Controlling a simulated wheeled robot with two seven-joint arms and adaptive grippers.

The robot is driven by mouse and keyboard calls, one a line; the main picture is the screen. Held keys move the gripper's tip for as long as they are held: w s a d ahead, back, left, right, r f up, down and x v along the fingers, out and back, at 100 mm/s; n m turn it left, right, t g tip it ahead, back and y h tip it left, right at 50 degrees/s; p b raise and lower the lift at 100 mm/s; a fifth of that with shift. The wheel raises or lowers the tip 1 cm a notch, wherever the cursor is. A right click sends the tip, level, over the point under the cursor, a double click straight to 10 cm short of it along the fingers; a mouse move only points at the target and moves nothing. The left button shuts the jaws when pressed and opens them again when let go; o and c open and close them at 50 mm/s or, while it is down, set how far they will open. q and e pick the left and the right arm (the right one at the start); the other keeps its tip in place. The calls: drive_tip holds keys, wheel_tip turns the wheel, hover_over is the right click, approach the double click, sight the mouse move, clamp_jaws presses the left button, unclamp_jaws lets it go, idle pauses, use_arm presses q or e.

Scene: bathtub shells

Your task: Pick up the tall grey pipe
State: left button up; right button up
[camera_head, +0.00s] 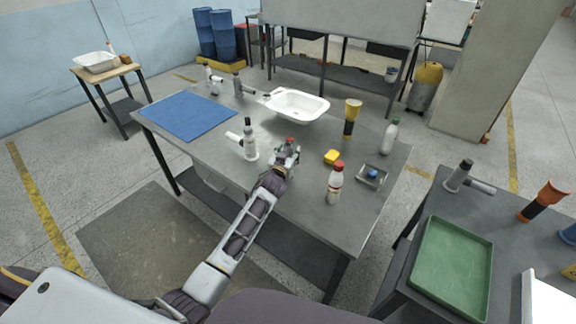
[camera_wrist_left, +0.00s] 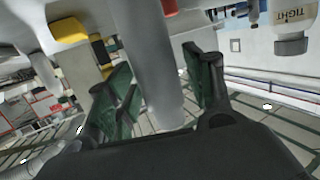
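A tall grey pipe (camera_wrist_left: 152,70) runs between the dark green finger pads of my left gripper (camera_wrist_left: 165,95) in the left wrist view. The fingers stand on either side of it, with a gap visible on the right side, so the gripper looks open around it. In the head view my left gripper (camera_head: 287,155) reaches low over the middle of the grey table (camera_head: 225,165); it largely hides the pipe there. A small red part (camera_head: 290,141) shows just beyond the fingers, and red (camera_wrist_left: 170,6) also shows beside the pipe in the wrist view. My right gripper is out of view.
A white bottle with a dark cap (camera_head: 250,145) stands close left of the gripper. A yellow block (camera_head: 331,157) and a red-capped bottle (camera_head: 335,185) are to the right. A white basin (camera_head: 297,106) lies behind. The blue mat (camera_head: 188,116) is clear.

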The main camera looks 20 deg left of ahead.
use_arm(q)
clamp_jaws()
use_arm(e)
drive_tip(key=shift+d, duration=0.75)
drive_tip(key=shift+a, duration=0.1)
use_arm(q)
drive_tip(key=shift+r, duration=0.75)
wheel_tip(320, 180, up, 8)
drive_tip(key=shift+r, duration=0.25)
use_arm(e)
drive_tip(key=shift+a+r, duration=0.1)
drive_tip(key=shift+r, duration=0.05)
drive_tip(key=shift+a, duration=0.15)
